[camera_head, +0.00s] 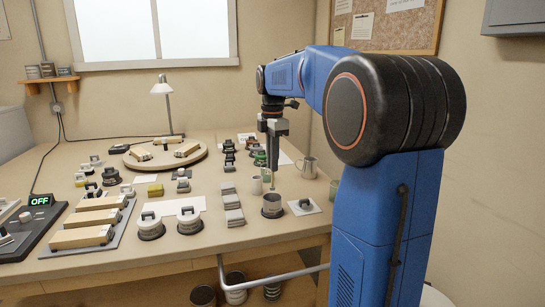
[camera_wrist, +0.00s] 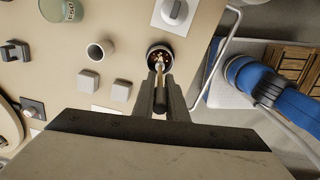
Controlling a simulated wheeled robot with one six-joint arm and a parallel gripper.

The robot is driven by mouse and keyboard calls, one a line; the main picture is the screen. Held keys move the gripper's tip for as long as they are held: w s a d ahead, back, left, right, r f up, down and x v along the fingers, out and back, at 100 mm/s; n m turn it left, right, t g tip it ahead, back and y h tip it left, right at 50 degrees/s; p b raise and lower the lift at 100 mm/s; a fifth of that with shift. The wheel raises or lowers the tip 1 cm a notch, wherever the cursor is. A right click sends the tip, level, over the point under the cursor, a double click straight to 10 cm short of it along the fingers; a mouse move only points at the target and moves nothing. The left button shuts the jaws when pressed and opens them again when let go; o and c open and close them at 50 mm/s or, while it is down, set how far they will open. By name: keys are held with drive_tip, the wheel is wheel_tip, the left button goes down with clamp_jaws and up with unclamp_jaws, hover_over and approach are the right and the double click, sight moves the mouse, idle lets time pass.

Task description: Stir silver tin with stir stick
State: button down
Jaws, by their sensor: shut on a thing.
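The silver tin (camera_head: 272,207) stands upright and open on the bench near the front right. In the wrist view the tin (camera_wrist: 150,48) shows its round rim and dark inside with orange-brown specks. My gripper (camera_head: 273,153) points down above the tin and is shut on the stir stick (camera_head: 272,180), which hangs upright. In the wrist view my gripper (camera_wrist: 160,82) holds the stick (camera_wrist: 159,66), whose lower end lies over the tin's mouth. I cannot tell how deep the tip is.
The bench's front edge is close.

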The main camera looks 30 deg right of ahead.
sight(272, 186)
drive_tip(key=shift+f, duration=4.1)
